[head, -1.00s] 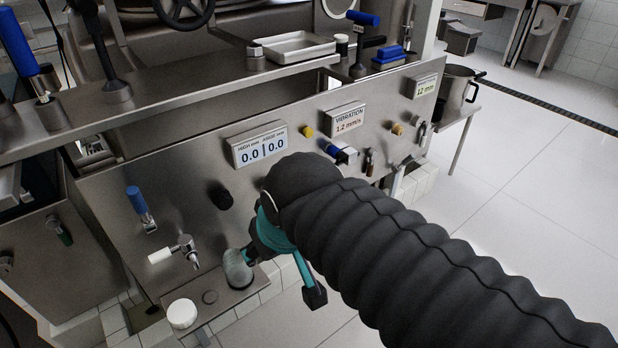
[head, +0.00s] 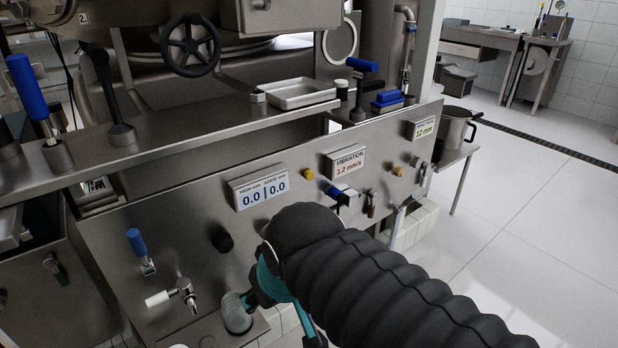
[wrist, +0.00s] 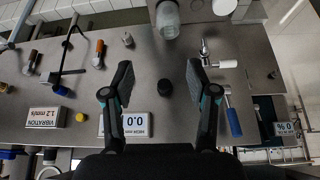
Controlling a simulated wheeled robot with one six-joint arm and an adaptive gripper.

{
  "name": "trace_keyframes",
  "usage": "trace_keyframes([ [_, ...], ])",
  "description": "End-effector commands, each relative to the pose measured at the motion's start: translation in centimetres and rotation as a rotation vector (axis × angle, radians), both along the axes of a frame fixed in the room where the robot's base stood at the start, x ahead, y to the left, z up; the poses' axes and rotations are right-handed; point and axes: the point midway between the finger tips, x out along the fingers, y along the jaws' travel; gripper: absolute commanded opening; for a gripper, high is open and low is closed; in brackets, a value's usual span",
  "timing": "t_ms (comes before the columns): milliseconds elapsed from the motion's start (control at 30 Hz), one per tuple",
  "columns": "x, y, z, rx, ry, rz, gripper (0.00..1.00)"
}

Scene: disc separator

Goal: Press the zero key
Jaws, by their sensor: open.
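A grey panel carries a white readout (head: 260,190) showing 0.0 | 0.0. It also shows upside down in the wrist view (wrist: 135,124), partly behind a finger. A yellow button (head: 308,174) sits right of this readout, and it shows in the wrist view (wrist: 80,117). A black round knob (head: 222,241) is below the readout. I see no legible zero label, so I cannot tell which control is the zero key. My gripper (wrist: 158,67) is open and empty, facing the panel, with the black knob (wrist: 165,87) between its fingers in the picture. My sleeve partly hides the gripper in the head view.
A blue-handled lever (head: 140,250), a tap (head: 175,295) and a cup (head: 237,312) are at the lower left. Open floor (head: 530,240) lies to the right.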

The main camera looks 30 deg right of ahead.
Motion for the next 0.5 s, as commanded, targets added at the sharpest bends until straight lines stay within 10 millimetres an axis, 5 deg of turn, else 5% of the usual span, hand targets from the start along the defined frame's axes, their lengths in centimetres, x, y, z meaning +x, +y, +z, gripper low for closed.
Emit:
trace_keyframes([
  [300, 0.00, 0.00, 0.00, 0.000, 0.000, 0.000, 0.58],
  [500, 0.00, 0.00, 0.00, 0.000, 0.000, 0.000, 0.11],
])
